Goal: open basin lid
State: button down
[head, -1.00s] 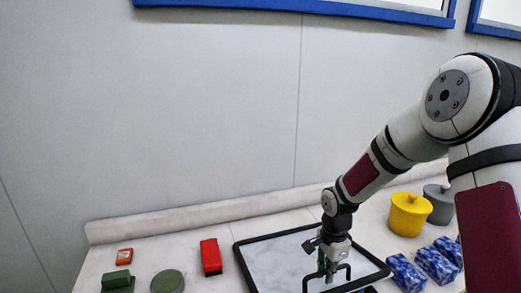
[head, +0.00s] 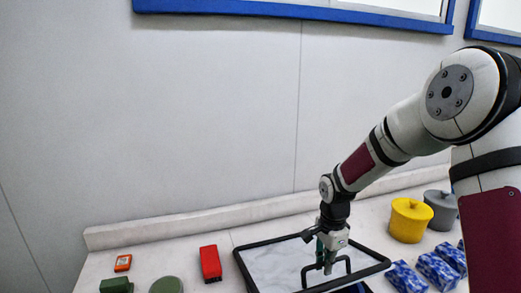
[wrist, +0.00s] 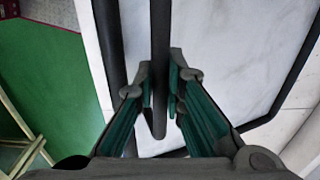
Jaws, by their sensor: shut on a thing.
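The basin lid (head: 275,264) is a pale, marbled panel at the bottom centre of the head view, with a black rim (head: 364,250) around it. A black bar handle (head: 348,266) stands on it. My gripper (head: 327,266) points down over the lid and is shut on the handle. In the wrist view, the dark handle bar (wrist: 160,65) runs between the green-padded fingers of my gripper (wrist: 160,98), with the pale lid (wrist: 230,60) behind. The near part of the lid is cut off by the head picture's bottom edge. Any basin interior is hidden.
A red block (head: 210,263), a small orange-red item (head: 123,263) and green pieces (head: 166,286) lie left of the lid. A yellow lidded pot (head: 409,220), a grey pot (head: 441,209) and several blue-and-white blocks (head: 437,269) stand right. The wall is behind.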

jog(key=shift+w, duration=0.15)
jog(key=shift+w+a+r+b, duration=0.2)
jog(key=shift+w+r, duration=0.35)
jog(key=shift+r, duration=0.35)
jog(key=shift+w+a+r+b, duration=0.2)
jog(key=shift+w+r, duration=0.35)
jog(key=shift+r, duration=0.3)
jog(key=shift+w+a+r+b, duration=0.25)
jog(key=shift+w+r+b, duration=0.1)
jog(key=shift+w+r, duration=0.4)
jog(key=shift+w+a+r+b, duration=0.2)
jog(key=shift+w+r+b, duration=0.25)
jog(key=shift+r, duration=0.45)
jog(key=shift+w, duration=0.1)
